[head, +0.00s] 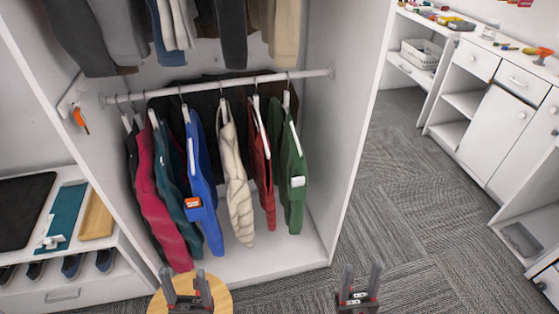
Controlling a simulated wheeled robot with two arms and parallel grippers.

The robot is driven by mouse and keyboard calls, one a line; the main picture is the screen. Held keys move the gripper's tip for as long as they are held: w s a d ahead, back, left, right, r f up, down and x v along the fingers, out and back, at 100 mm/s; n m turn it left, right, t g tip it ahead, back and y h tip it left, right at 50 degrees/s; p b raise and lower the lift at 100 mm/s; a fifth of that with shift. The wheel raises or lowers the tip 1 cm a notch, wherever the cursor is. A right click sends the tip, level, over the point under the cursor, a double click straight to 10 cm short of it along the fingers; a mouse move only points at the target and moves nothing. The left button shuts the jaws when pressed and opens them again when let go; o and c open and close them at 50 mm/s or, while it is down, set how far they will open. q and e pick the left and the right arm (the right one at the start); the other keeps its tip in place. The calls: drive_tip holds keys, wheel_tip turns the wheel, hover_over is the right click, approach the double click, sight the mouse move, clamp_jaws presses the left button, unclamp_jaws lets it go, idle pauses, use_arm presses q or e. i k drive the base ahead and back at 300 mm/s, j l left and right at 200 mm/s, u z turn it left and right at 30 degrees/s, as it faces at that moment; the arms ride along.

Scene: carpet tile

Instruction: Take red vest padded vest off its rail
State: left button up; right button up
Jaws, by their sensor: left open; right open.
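Several garments hang on hangers from a white rail (235,83) inside an open white wardrobe. A crimson, puffy-looking garment (158,205) hangs near the left end. A narrower darker red garment (263,180) hangs further right, between a cream one and a green one. I cannot tell for certain which is the red padded vest. My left gripper (184,281) is open and empty at the bottom, below the crimson garment and in front of the wardrobe. My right gripper (360,278) is open and empty, right of the wardrobe's lower front corner. Both are apart from the clothes.
A blue garment (203,185) with an orange tag and a green garment (293,180) with a white tag hang close by. A round wooden top (223,297) is beneath my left gripper. A low shelf (125,262) stands left, white cabinets (495,130) right. Carpet between is clear.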

sight(260, 149)
drive_tip(key=l+u, duration=0.1)
drive_tip(key=u, duration=0.35)
drive_tip(key=i+l+u, duration=0.1)
drive_tip(key=u, duration=0.35)
drive_tip(key=l+u, duration=0.2)
drive_tip(key=u, duration=0.25)
drive_tip(key=l+u, duration=0.35)
drive_tip(key=l, duration=0.4)
drive_tip(key=l+u, duration=0.35)
drive_tip(key=l, duration=0.4)
drive_tip(key=k+l, duration=0.1)
drive_tip(key=l, duration=0.25)
drive_tip(key=k+l, duration=0.1)
drive_tip(key=l, duration=0.25)
